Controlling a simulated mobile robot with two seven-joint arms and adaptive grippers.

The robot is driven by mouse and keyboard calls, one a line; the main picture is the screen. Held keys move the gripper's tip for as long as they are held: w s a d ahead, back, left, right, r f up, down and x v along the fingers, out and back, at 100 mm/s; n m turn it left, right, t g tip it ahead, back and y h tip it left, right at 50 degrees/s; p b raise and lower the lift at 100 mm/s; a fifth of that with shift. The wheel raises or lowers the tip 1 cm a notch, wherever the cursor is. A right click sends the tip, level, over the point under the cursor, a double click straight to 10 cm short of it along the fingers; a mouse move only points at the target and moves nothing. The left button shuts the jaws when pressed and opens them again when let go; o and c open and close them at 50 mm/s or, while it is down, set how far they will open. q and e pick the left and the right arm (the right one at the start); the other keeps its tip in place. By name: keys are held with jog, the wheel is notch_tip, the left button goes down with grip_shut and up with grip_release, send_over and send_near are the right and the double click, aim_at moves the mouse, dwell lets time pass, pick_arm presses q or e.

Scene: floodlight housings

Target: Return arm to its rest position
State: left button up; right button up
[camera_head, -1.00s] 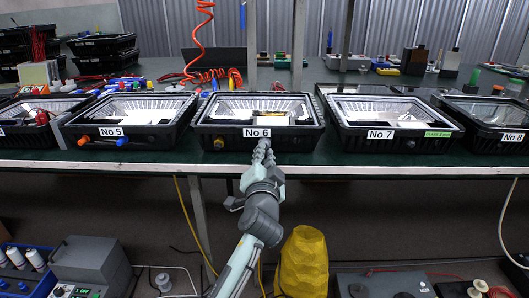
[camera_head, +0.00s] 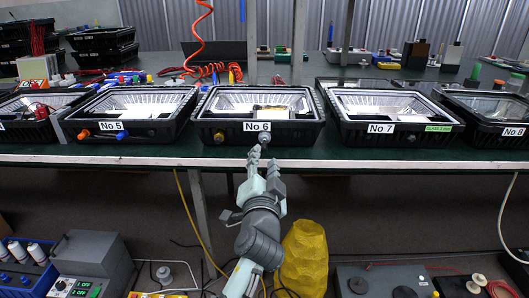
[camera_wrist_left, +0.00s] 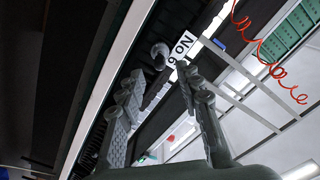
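My left arm comes up from the bottom of the head view. Its left gripper (camera_head: 262,165) is just in front of and below the black housing labelled No 6 (camera_head: 292,134). The left wrist view shows the two fingers (camera_wrist_left: 160,95) spread apart with nothing between them. A round grey fitting (camera_head: 264,137) sits on the front wall of housing No 6, beyond the fingertips; it also shows in the left wrist view (camera_wrist_left: 160,52). A second, brownish fitting (camera_head: 219,138) is on the same wall. My right gripper is in neither view.
Housings No 5 (camera_head: 158,127), No 7 (camera_head: 348,128) and No 8 (camera_head: 485,123) stand in the row on the green bench (camera_head: 200,157). Below are a yellow ribbed object (camera_head: 303,262), a grey control box (camera_head: 92,262) and a yellow cable (camera_head: 190,215). A red coiled hose (camera_head: 195,45) hangs above.

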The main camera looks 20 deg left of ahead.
pick_arm(q)
jog(key=shift+v, duration=0.8)
jog(key=s+a+f+n+g, duration=0.1)
jog(key=s+a+f+g, duration=0.15)
jog(key=f, duration=0.55)
jog(key=s+a+f+n+g+h, duration=0.1)
jog(key=s+a+f+g, duration=0.2)
jog(key=f, duration=0.5)
jog(key=s+a+f+g, duration=0.2)
jog(key=s+f, duration=0.3)
jog(key=f, duration=0.3)
jog(key=s+a+f+n+g+h, duration=0.2)
jog(key=s+f+g, duration=0.5)
jog(key=s+f, duration=0.6)
jog(key=s, duration=0.4)
jog(key=shift+a+h, duration=0.25)
jog(key=shift+h, duration=0.05)
jog(key=shift+o, duration=0.2)
jog(key=shift+w, duration=0.1)
